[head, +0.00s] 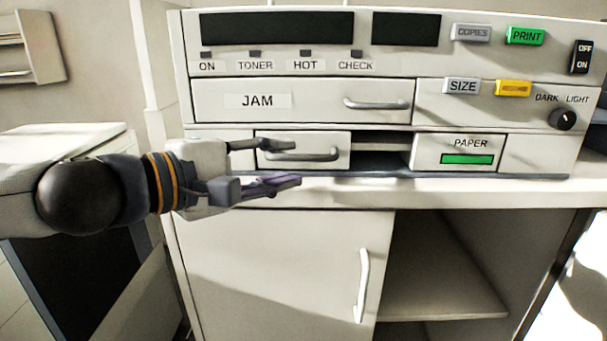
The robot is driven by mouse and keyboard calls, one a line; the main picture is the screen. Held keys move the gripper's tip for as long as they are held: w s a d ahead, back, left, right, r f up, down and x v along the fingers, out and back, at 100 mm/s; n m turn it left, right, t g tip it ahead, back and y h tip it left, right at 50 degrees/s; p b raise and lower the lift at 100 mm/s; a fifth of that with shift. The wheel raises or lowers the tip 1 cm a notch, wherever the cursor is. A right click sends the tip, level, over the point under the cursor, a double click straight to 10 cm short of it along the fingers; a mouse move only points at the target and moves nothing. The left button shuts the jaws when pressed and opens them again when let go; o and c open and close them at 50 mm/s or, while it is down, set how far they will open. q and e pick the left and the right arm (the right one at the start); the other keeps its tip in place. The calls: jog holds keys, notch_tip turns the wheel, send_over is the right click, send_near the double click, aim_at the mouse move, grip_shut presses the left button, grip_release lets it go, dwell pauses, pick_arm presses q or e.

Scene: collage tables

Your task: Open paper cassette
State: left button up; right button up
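The copier (300,68) stands on a white counter. Low on its front is a white panel (341,140) with a grey bar handle (318,154). A dark open slot lies just right of this panel, and right of the slot is a panel marked PAPER (470,143) with a green strip. My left gripper (288,162) is open in front of the handle's left part. One finger is at about the handle's height or just above it, the other below it. I cannot tell whether either finger touches the handle. My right gripper is not in view.
Above is the JAM panel (255,101) with its own handle. Below is a cabinet with a closed door (290,270) and an open shelf space (440,270) to its right. The space before the PAPER panel is free.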

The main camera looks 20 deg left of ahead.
aim_at(300, 159)
pick_arm(q)
jog(key=b+x, duration=0.1)
jog(key=x, duration=0.3)
jog(key=shift+w+d+r, duration=0.15)
jog(key=shift+w+d, duration=0.15)
grip_shut()
